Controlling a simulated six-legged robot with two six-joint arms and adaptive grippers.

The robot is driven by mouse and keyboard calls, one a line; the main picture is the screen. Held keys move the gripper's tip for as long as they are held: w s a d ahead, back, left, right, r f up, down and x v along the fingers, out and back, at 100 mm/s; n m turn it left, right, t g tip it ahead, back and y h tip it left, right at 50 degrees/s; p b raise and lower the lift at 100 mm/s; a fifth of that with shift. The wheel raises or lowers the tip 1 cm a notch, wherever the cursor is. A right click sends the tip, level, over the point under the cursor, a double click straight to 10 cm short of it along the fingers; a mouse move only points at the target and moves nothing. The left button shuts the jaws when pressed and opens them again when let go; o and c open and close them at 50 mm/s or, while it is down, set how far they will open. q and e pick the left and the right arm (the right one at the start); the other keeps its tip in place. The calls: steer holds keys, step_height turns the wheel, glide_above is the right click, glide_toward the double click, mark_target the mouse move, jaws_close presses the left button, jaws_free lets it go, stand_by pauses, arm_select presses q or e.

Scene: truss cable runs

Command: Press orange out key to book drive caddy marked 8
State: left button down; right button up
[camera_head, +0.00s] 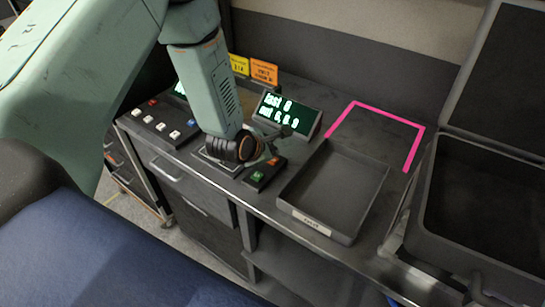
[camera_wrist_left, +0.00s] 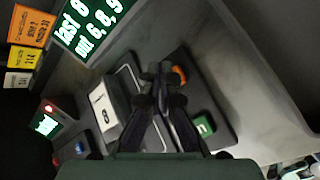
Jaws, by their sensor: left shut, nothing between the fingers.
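My left gripper (camera_head: 271,149) is shut and empty, its fingertips pointing down over the orange key (camera_head: 275,162). In the left wrist view the fingertips (camera_wrist_left: 165,78) cover most of the orange key; I cannot tell whether they touch it. The green key (camera_head: 258,176) sits beside it on the same dark key box (camera_wrist_left: 213,134). A pale caddy (camera_wrist_left: 103,110) with a dark numeral lies on a plate beside the key box. My right gripper is out of view.
An empty dark tray (camera_head: 335,190) stands right of the keys. A pink outline (camera_head: 380,112) marks clear bench behind it. An open black case (camera_head: 485,205) is at far right. A button box (camera_head: 160,122) stands left; yellow and orange cards (camera_head: 264,72) stand behind.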

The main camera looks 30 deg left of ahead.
arm_select(q)
steer(key=shift+r+p, duration=1.75)
steer(key=shift+r, duration=0.75)
steer(key=shift+f, duration=0.1)
